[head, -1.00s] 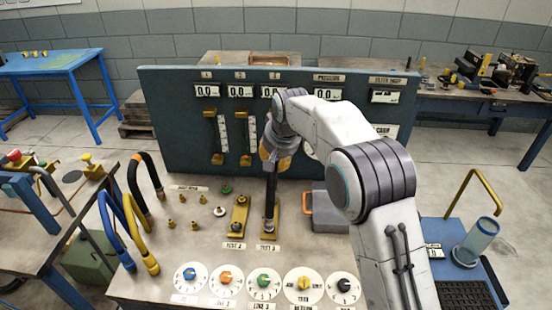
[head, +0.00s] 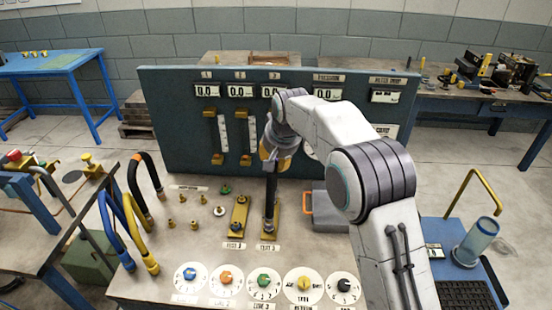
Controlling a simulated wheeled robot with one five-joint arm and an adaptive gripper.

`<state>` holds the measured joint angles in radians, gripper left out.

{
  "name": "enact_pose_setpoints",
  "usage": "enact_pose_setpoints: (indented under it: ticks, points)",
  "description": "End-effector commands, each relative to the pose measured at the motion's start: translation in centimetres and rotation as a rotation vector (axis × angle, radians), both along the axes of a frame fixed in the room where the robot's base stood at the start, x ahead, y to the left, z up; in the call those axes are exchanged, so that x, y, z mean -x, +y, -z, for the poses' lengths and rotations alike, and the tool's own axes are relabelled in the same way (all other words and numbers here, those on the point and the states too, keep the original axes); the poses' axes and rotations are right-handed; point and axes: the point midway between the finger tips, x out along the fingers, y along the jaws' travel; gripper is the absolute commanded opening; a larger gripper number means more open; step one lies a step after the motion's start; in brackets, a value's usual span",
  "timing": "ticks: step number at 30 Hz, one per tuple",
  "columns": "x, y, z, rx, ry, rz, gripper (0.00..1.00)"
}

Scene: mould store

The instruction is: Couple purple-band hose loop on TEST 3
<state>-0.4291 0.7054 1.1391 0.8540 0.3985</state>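A dark hose loop (head: 270,198) stands upright over the TEST 3 plate (head: 279,222), seen almost edge-on, so it looks like one vertical bar. Its near lower end is at the front of the plate; whether it is fully seated cannot be told. No purple band shows on it. My gripper (head: 271,168) points down and is shut on the top of this loop; the fingers are partly hidden by the wrist. The TEST 3 label (head: 267,248) lies in front of the plate.
The TEST 2 plate (head: 239,215) is close on the left. Other hose loops, including a blue one (head: 105,225) and a black one (head: 150,170), stand at the bench's left edge. Dials (head: 264,284) line the front. A grey case (head: 328,210) sits right; a gauge panel (head: 175,125) stands behind.

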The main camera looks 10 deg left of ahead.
Motion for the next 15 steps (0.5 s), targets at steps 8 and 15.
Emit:
enact_pose_setpoints:
  ticks: [8,15]
  points:
    - [0.26,-0.12,1.07,0.009,0.018,0.0,0.0]
    - [0.21,-0.15,0.98,0.007,0.016,0.001,0.45]
